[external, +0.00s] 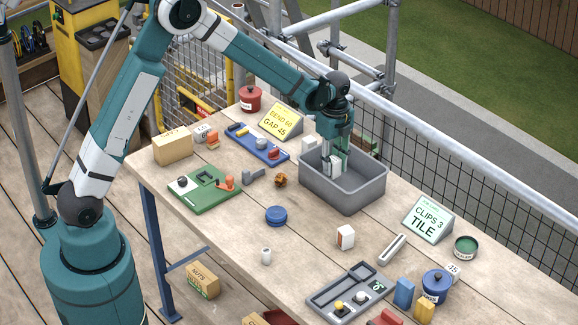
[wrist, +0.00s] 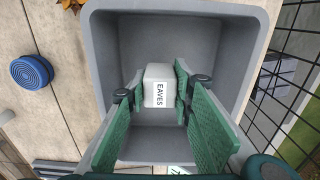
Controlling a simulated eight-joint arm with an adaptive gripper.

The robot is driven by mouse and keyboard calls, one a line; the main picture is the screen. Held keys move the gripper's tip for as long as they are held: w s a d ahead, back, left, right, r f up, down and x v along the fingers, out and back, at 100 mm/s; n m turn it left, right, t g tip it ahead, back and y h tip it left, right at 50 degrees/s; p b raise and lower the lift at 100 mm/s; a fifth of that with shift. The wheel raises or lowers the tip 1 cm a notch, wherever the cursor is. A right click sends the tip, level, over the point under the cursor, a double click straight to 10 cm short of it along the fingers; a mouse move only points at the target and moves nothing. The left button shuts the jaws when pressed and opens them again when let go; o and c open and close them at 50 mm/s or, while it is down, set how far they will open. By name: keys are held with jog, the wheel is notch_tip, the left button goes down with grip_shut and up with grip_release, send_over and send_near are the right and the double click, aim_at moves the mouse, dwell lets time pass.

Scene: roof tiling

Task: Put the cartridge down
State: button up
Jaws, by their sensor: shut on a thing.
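The cartridge, a small white block labelled EAVES, is between my fingers in the wrist view (wrist: 159,86). My gripper (wrist: 157,100) is shut on it, with one green finger pad on each side. The external view shows my gripper (external: 334,163) pointing down at the grey bin (external: 343,194), its fingertips at or inside the rim. In the wrist view the bin (wrist: 108,50) surrounds the cartridge, and its visible floor is bare. I cannot tell whether the cartridge touches the bin floor.
A CLIPS 3 TILE sign (external: 429,220) stands right of the bin, and a yellow sign (external: 281,121) behind left. A blue round lid (external: 276,215), a small white box (external: 345,237) and a grey tray (external: 345,292) are in front. Bare wood lies between them. A railing runs behind the table.

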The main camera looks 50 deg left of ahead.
aim_at(332, 173)
jog(key=shift+f, duration=1.75)
jog(key=shift+f+b, duration=0.2)
jog(key=shift+b, duration=0.1)
jog(key=o, duration=0.9)
jog(key=shift+r, duration=0.15)
notch_tip(332, 173, up, 12)
jog(key=shift+r+p, duration=0.1)
jog(key=shift+p, duration=0.55)
